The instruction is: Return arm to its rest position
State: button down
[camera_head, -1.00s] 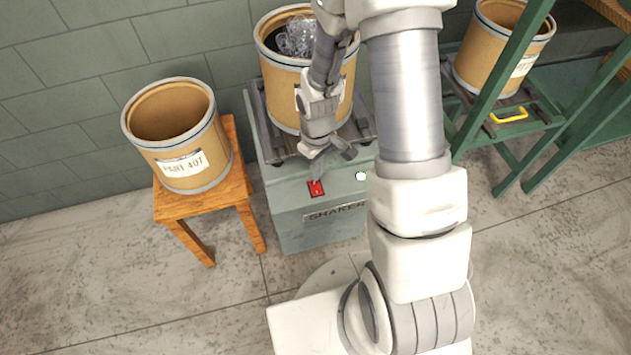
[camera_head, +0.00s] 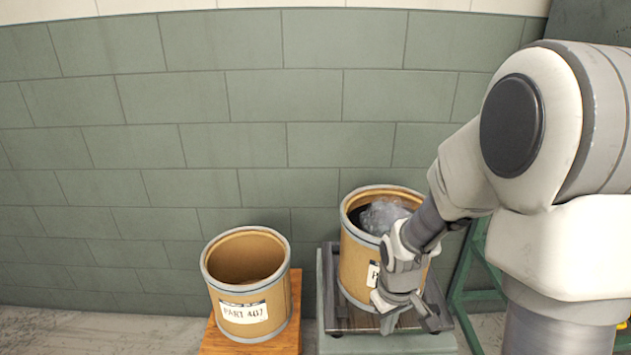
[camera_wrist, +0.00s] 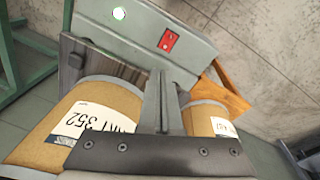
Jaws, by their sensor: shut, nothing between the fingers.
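My gripper (camera_head: 410,318) hangs in front of a tan drum with a grey rim (camera_head: 354,262) in the head view. It is shut and empty, and its fingers show close together in the wrist view (camera_wrist: 162,85). My arm comes in from the right and hides part of that drum. The drum stands on the platform (camera_head: 335,303) of a grey-green shaker machine (camera_head: 385,345) and holds shiny, clear tangled material (camera_head: 383,214). In the wrist view the drum's label (camera_wrist: 92,120) reads about 352, and the machine's red switch (camera_wrist: 168,40) shows beyond the fingers.
An empty-looking drum labelled PART 407 (camera_head: 267,327) stands on a wooden stool (camera_head: 291,335) to the left. A green frame (camera_head: 470,268) stands at the right, partly behind my arm. A green block wall (camera_head: 240,130) closes the back. The space above the drums at the left is free.

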jog(key=s+r+m+t, duration=0.2)
jog(key=s+r, duration=0.5)
jog(key=r, duration=0.5)
jog(key=s+r+m+t, duration=0.25)
jog(key=s+r, duration=0.55)
jog(key=r, duration=0.4)
notch_tip(320, 180, up, 13)
jog(key=p, duration=1.4)
jog(key=shift+w+a+r+p, duration=0.2)
jog(key=shift+w+a+p, duration=0.15)
jog(key=shift+a+p, duration=0.05)
